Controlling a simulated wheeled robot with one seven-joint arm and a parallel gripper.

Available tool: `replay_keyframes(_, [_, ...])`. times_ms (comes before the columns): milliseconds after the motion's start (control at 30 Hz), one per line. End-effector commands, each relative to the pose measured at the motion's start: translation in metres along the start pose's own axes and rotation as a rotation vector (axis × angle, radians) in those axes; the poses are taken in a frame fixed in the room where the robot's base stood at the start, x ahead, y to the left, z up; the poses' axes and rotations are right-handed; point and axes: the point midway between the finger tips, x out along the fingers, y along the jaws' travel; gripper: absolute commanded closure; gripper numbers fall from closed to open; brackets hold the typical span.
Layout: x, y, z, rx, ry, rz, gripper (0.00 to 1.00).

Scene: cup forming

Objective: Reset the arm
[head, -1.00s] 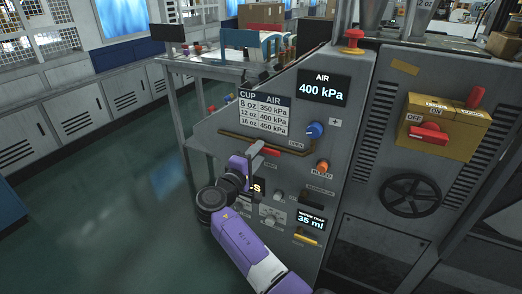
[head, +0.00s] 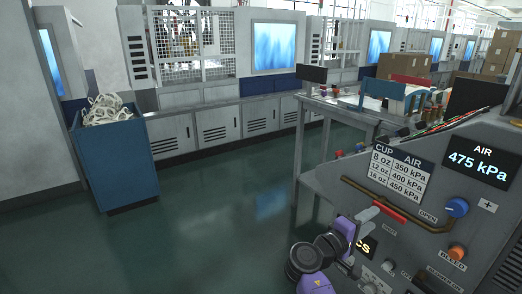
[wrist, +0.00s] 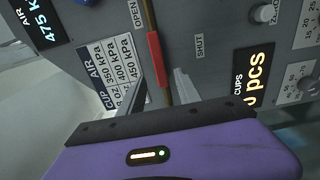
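My arm shows at the bottom right of the head view, with its purple wrist beside the machine's front panel (head: 430,225). My gripper (head: 371,215) is near the left end of a red-and-brass lever (head: 389,208), which runs along the panel close to the OPEN label. In the wrist view, the two grey fingers of my gripper (wrist: 167,92) stand apart, with the lever (wrist: 154,58) showing between them. Whether they touch it I cannot tell. The AIR display (head: 478,164) reads 475 kPa.
A cup and air chart (head: 400,172), a blue knob (head: 456,207) and an orange BLEED knob (head: 457,252) are on the panel near my arm. A blue bin (head: 115,165) of white scraps stands at the left. The green floor (head: 210,235) between is clear.

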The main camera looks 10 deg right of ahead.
Motion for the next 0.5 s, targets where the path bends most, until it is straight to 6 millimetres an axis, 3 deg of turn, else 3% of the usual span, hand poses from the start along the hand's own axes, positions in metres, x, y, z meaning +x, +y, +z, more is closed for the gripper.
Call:
replay_keyframes(133, [-0.001,-0.001,-0.016,0.024,0.065,-0.008,0.60])
replay_keyframes(267, [-0.006,0.008,-0.047,0.127,0.203,-0.049,0.60])
replay_keyframes(400, [-0.030,-0.008,-0.067,0.250,0.383,-0.140,0.60])
replay_keyframes(500, [-0.054,-0.025,-0.070,0.329,0.496,-0.210,0.60])
